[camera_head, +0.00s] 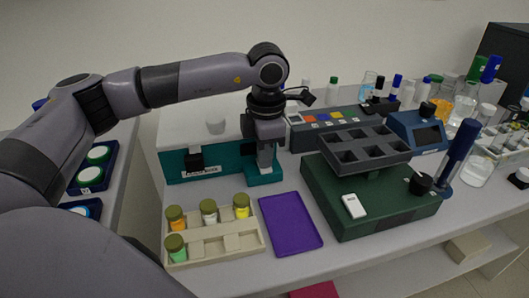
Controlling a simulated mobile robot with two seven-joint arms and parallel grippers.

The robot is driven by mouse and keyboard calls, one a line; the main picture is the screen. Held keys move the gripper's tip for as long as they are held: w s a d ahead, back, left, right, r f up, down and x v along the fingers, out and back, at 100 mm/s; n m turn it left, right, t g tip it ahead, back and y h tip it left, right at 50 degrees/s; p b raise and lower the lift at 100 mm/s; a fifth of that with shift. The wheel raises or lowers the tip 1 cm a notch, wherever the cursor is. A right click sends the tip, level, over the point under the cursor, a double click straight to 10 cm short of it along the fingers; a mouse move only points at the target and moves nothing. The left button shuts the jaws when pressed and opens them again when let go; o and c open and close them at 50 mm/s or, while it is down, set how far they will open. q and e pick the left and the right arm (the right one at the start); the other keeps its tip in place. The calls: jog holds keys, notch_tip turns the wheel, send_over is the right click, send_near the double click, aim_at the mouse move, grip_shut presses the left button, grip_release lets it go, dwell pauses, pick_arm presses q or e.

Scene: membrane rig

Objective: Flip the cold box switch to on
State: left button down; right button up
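A teal and white box (175,166) stands at the back left of the table; I take it for the cold box, but its front label (200,172) is too small to read. A small black part (194,160) on its front, with a white piece above it, may be its switch; its position cannot be told. My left arm reaches over the box from the left. My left gripper (265,160) points down at the box's right end, right of the black part. Its fingers are small and partly merged, so their gap is unclear. My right gripper is out of view.
A beige rack (247,247) with several capped vials stands in front of the box, beside a purple tray (290,224). A dark green device (385,213) carrying a grey block (372,157) stands to the right. A panel with coloured buttons (322,117) and bottles fill the back.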

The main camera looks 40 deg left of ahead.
pick_arm(q)
notch_tip(320, 180, up, 4)
jog(key=p, duration=0.2)
jog(key=shift+d+r+p, duration=0.1)
jog(key=shift+r+p, duration=0.05)
jog(key=shift+p, duration=0.2)
notch_tip(320, 180, up, 10)
jog(key=b, duration=0.1)
jog(key=shift+s+d, duration=0.2)
jog(key=shift+s, duration=0.05)
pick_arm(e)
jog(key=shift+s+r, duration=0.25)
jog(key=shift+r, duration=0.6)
